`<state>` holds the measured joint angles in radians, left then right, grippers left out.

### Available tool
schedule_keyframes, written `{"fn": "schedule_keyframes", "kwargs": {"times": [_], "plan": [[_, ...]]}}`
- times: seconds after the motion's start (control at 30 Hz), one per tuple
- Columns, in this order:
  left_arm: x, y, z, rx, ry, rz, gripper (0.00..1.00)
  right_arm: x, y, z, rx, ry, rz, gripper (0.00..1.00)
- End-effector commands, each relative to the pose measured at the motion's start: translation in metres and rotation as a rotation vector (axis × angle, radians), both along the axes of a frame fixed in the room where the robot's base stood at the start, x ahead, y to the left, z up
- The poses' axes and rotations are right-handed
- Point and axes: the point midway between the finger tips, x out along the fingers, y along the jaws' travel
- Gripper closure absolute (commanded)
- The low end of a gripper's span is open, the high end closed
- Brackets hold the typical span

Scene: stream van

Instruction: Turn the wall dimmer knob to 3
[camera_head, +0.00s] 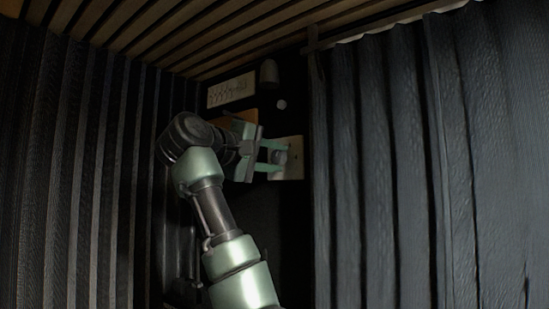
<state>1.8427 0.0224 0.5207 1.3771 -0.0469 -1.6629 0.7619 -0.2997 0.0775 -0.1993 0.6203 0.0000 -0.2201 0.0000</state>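The wall dimmer is a pale square plate (295,160) on the dark back wall, with a small grey round knob (281,157) on it. My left gripper (280,158) reaches it from the left. Its two green fingers are apart, one above and one below the knob. I cannot tell whether they touch the knob or only stand around it. The fingers hide part of the knob and plate, and I cannot read any scale or setting. My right gripper is not in view.
A white panel with dark markings (231,90) is on the wall above. An orange-brown piece (241,117) shows behind my gripper. A dark curtain (400,170) hangs close at the right of the plate, and a ribbed dark surface (75,170) fills the left. Wooden slats (190,35) run overhead.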

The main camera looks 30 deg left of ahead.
Motion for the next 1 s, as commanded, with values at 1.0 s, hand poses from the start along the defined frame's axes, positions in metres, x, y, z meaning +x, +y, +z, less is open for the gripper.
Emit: {"fn": "schedule_keyframes", "kwargs": {"times": [1.0], "plan": [[-0.077, 0.007, -0.001, 0.000, 0.000, 0.001, 0.46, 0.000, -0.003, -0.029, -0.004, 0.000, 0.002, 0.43]]}}
